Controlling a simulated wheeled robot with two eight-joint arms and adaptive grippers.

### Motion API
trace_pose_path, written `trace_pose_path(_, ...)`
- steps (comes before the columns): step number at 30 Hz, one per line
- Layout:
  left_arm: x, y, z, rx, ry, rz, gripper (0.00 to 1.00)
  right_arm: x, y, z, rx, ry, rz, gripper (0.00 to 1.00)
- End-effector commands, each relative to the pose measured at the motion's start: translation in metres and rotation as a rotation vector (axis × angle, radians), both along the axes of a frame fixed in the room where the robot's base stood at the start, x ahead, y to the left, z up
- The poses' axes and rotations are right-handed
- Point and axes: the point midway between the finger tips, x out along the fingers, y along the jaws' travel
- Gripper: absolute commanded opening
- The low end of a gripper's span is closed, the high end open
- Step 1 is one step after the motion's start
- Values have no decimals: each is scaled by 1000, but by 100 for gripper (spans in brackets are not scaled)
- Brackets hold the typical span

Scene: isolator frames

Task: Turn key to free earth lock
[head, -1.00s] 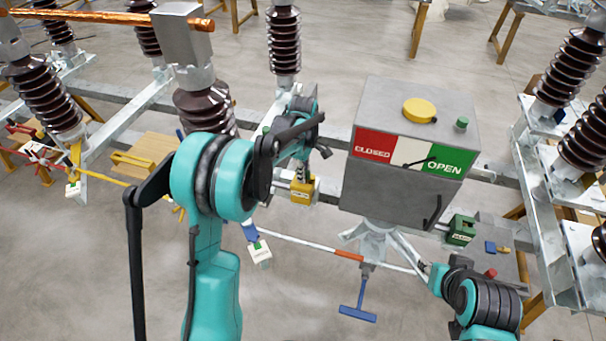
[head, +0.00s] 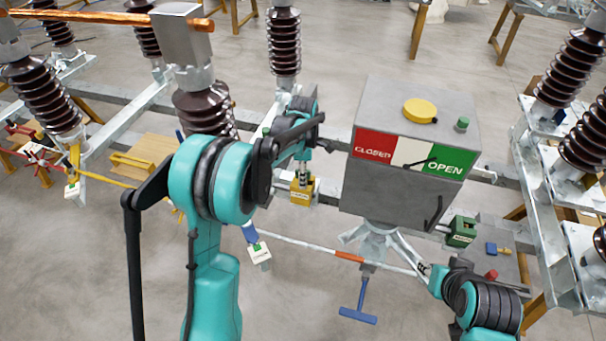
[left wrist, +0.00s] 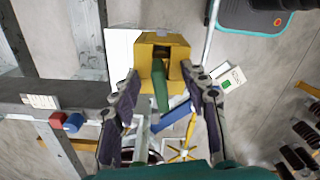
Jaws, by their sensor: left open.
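The yellow earth lock (head: 301,192) is a small box with a white label, left of the grey cabinet. In the left wrist view the yellow lock (left wrist: 170,42) fills the upper middle. A green key (left wrist: 160,86) stands out of its face toward the camera. My left gripper (head: 304,172) is just above the lock in the head view. In the left wrist view my left gripper (left wrist: 160,78) is open, with one finger on each side of the key and visible gaps to it.
The grey cabinet (head: 400,190) carries a red, white and green CLOSED/OPEN plate. A green lock box (head: 461,232) is at its right. A rod (head: 300,243) and a blue T-handle (head: 358,314) are below. White tags hang near the yellow lock.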

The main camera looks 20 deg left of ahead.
Motion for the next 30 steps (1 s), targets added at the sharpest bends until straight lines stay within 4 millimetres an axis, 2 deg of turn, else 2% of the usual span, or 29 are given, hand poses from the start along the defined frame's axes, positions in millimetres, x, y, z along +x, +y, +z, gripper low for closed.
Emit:
trace_pose_path(9,0,0,0,0,0,-1,45,0,0,0,0,0,0,34)
trace_pose_path(10,0,0,0,0,0,-1,47,0,0,0,0,0,0,34)
trace_pose_path(12,0,0,0,0,0,-1,66,0,0,0,0,0,0,34)
trace_pose_path(13,0,0,0,0,0,-1,69,0,0,0,0,0,0,34)
trace_pose_path(23,0,0,2,0,0,-1,69,0,0,0,0,0,0,34)
trace_pose_path(26,0,0,11,0,0,-1,69,0,0,0,0,0,0,34)
trace_pose_path(30,-1,0,38,0,0,-1,69,0,0,0,0,0,0,34)
